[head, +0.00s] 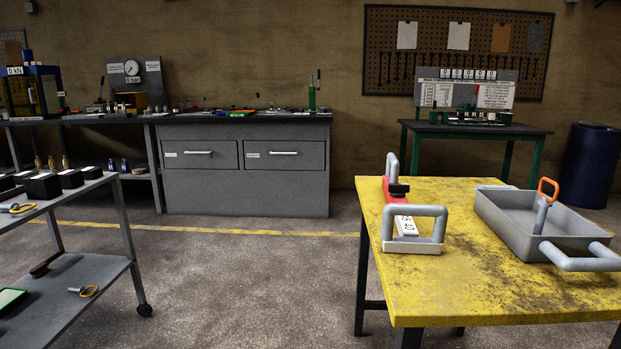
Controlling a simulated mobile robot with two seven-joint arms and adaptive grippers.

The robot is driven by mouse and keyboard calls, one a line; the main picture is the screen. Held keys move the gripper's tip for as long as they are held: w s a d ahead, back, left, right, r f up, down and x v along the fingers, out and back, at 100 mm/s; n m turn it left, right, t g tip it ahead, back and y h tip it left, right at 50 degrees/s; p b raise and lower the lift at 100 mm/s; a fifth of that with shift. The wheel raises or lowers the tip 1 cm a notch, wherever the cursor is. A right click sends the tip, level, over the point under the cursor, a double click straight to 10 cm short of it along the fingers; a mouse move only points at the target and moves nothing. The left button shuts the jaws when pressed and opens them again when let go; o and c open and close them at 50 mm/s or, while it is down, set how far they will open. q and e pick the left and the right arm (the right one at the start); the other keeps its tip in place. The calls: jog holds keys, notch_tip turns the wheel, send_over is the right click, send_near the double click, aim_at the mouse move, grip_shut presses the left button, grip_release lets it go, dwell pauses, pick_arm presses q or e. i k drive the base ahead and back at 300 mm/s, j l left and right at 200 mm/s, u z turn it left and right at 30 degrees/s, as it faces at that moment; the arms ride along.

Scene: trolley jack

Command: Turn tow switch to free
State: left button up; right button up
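I cannot make out a part marked as the tow switch, nor any "free" marking. On the yellow table (470,270) at the right lies a red object (394,190) with a black part (399,189) on it. A grey handle (415,212) stands on a pale base at its near end, beside a white label (406,225) too small to read surely. Another grey handle (391,165) rises at its far end. A grey tray (505,223) stands to the right, and a grey lever with an orange loop (548,189) stands up in it. Neither gripper is in view.
A trolley (95,272) with tools stands at the left. A grey drawer bench (245,178) and a green-legged bench (475,129) stand at the back wall. A blue barrel (588,165) is at the far right. The middle floor is clear.

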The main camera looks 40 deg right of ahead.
aim_at(395, 190)
jog(key=i+j, duration=0.2)
jog(key=i, duration=0.2)
jog(key=i+j+z, duration=0.15)
jog(key=i, duration=0.3)
jog(key=i+j, duration=0.25)
jog(key=i, duration=0.15)
jog(key=i+l+z, duration=0.1)
jog(key=z, duration=0.3)
jog(key=i+z, duration=0.4)
jog(key=i+j+z, duration=0.1)
jog(key=z, duration=0.3)
jog(key=i+j+z, duration=0.1)
jog(key=z, duration=0.35)
jog(key=i+j+z, duration=0.1)
jog(key=i+z, duration=0.2)
jog(key=z, duration=0.15)
jog(key=i+j+z, duration=0.15)
jog(key=z, duration=0.35)
jog(key=i+j+z, duration=0.45)
jog(key=k+l, duration=0.1)
